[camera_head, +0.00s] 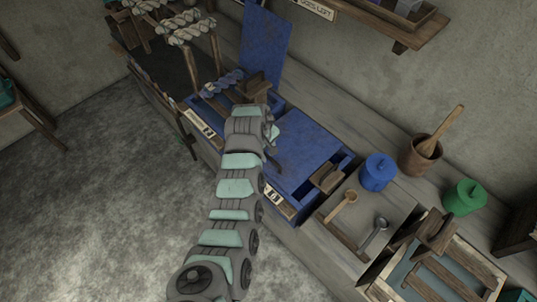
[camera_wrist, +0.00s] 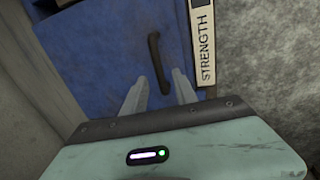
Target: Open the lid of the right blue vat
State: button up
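The right blue vat's lid (camera_head: 310,150) lies flat and closed in the head view. In the wrist view the blue lid (camera_wrist: 105,50) fills the upper middle, with a dark bar handle (camera_wrist: 154,55) on it. My gripper (camera_wrist: 160,76) is open, its two pale fingers pointing at the lid. The handle's near end shows between the fingertips; I cannot tell whether they touch it. In the head view my gripper (camera_head: 272,136) is over the lid's left side, and my arm hides part of the vat front.
The left vat's lid (camera_head: 265,42) stands upright behind its open vat. Blue jar (camera_head: 378,173), green jar (camera_head: 464,197) and mortar (camera_head: 421,156) stand to the right. A ladle (camera_head: 376,233) lies on the bench. A STRENGTH label (camera_wrist: 205,45) runs along the vat edge.

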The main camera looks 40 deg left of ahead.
jog(key=shift+w+d+f, duration=0.1)
jog(key=shift+w+f, duration=0.05)
jog(key=shift+f, duration=0.8)
grip_shut()
dwell(0.9)
